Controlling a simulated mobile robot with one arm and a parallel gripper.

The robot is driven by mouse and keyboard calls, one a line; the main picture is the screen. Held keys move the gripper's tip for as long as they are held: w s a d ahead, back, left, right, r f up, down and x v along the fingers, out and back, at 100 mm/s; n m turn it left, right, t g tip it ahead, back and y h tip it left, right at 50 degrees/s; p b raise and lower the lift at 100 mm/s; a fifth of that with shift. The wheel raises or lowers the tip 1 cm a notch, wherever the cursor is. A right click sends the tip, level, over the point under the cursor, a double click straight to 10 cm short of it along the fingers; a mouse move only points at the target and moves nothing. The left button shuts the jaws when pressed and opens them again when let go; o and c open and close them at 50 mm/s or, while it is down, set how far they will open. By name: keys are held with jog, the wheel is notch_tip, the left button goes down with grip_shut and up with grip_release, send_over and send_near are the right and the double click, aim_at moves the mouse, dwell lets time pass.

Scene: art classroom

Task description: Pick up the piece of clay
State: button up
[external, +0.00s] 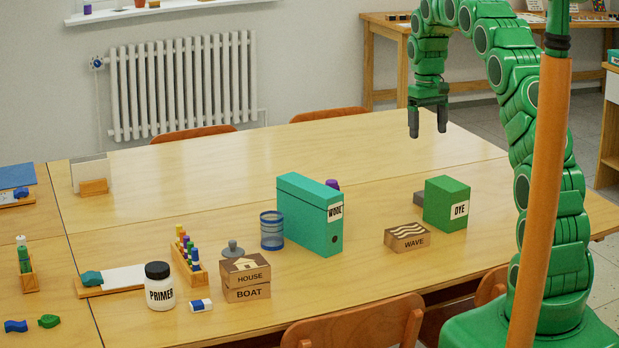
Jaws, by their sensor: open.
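My gripper (428,132) hangs from my green arm above the far right part of the table. It points down, its two dark fingers are apart, and nothing is between them. No thing is labelled as clay. A small grey block (419,198) lies on the table, partly hidden by the green DYE box (447,204); I cannot tell whether it is the clay. A small blue lump (16,326) and a green lump (49,321) lie at the near left; their material is unclear. My gripper is well above and apart from all of these.
A WAVE wooden block (407,237) lies left of the DYE box. A tall teal file box (308,213) hides most of a purple thing (332,185). A blue mesh cup (271,231), HOUSE and BOAT blocks (246,279) and a PRIMER jar (159,287) stand farther left. The table's far middle is clear.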

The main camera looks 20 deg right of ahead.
jog(key=w+d+f, duration=0.5)
jog(key=w+f, duration=0.4)
send_over(418, 192)
jog(key=shift+n+t, duration=0.3)
jog(key=f, duration=0.9)
jog(key=shift+s+f, duration=0.15)
jog(key=shift+s, duration=0.25)
jog(key=shift+f, duration=1.25)
jog(key=shift+w+d+f, duration=0.1)
jog(key=shift+w+f, duration=0.15)
jog(key=shift+f, duration=0.55)
jog(key=shift+w+f, duration=0.25)
jog(key=shift+f, duration=1.6)
jog(key=c, duration=1.2)
jog(key=shift+r, duration=0.1)
jog(key=shift+c, duration=0.2)
